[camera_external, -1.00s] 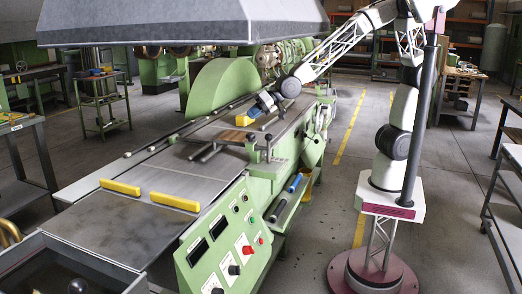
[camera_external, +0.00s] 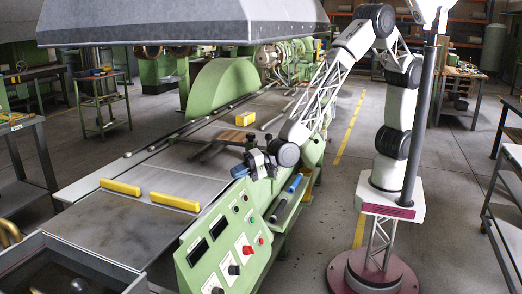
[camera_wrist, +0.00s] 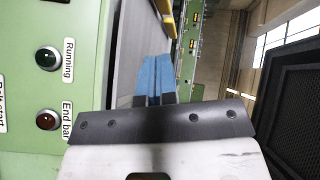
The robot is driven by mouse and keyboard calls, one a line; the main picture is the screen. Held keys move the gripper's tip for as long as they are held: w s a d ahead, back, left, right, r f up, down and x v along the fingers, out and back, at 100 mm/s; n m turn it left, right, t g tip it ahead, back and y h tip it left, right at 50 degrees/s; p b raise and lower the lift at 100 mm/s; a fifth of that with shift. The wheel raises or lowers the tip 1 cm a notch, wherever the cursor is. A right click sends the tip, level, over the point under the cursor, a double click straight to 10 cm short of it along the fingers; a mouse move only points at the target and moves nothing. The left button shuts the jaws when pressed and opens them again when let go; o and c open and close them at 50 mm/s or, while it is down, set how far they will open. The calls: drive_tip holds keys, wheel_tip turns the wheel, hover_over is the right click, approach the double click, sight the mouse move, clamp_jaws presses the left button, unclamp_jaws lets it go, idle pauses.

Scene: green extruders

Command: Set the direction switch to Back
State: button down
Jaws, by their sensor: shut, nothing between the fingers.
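The green control panel (camera_external: 222,255) on the machine's front has displays, buttons and a few dark knobs (camera_external: 234,269). Its labels are too small to read in the external view, so I cannot tell which knob is the direction switch. My gripper (camera_external: 239,171) has blue fingers and hangs just above the panel's upper end, apart from the knobs. In the wrist view the shut, empty fingers (camera_wrist: 154,70) point along the panel's edge. A dark green "Running" button (camera_wrist: 46,57) and a dark red "End bar" button (camera_wrist: 46,120) show at left, clear of the fingers.
Two yellow blocks (camera_external: 120,187) (camera_external: 174,202) lie on the machine's bed. A smaller yellow block (camera_external: 244,118) sits farther back. A red knob (camera_external: 248,250) stands on the panel. A grey hood (camera_external: 180,22) overhangs the bed. Blue and dark cylinders lie on the ledge right of the panel.

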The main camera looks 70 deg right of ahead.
drive_tip(key=s+a+f+m+t, duration=0.1)
drive_tip(key=s+a+f+m, duration=0.25)
drive_tip(key=f, duration=0.35)
drive_tip(key=m+t, duration=0.3)
drive_tip(key=m, duration=0.4)
approach(236, 270)
drive_tip(key=w+d+r, duration=0.2)
drive_tip(key=d+r, duration=0.1)
drive_tip(key=d, duration=0.1)
drive_tip(key=s+d+f+m+t, duration=0.2)
drive_tip(key=s+f, duration=0.3)
drive_tip(key=f, duration=0.2)
drive_tip(key=shift+s+m, duration=0.35)
drive_tip(key=s+a+r+x, duration=0.1)
drive_tip(key=x, duration=1.2)
drive_tip(key=shift+r, duration=0.4)
